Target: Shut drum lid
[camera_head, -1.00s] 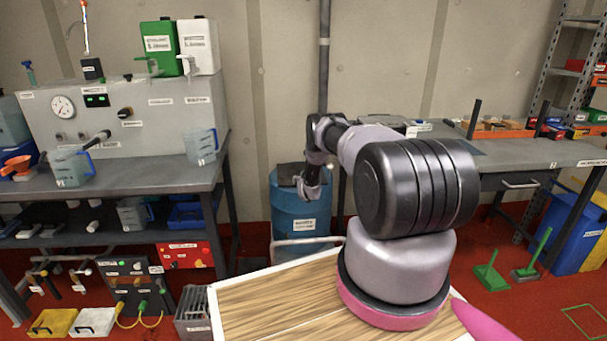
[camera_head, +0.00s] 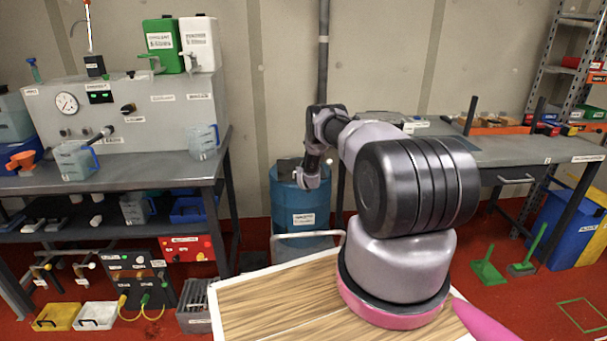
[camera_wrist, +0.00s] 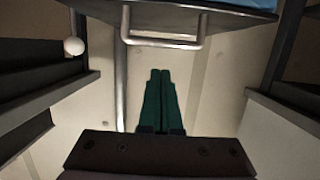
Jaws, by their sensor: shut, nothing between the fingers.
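A blue drum (camera_head: 296,212) with a white label stands against the wall behind the bench gap. Its dark lid (camera_head: 288,166) shows at the top, partly hidden by my arm; I cannot tell from this view how far it is open. In the wrist view, a dark curved edge that looks like the lid (camera_wrist: 220,14) crosses the top, with a pale U-shaped handle (camera_wrist: 165,43) and a strip of blue beyond. My gripper (camera_wrist: 160,72) has its green fingers together and empty, just short of the handle in the picture. In the head view my gripper (camera_head: 308,181) is in front of the drum's upper right.
A bench with a gauge panel (camera_head: 130,105) stands left of the drum, another bench (camera_head: 500,150) right of it. A vertical pipe (camera_head: 323,60) runs down the wall behind. A wood-topped surface (camera_head: 260,305) with a pale rail is in front.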

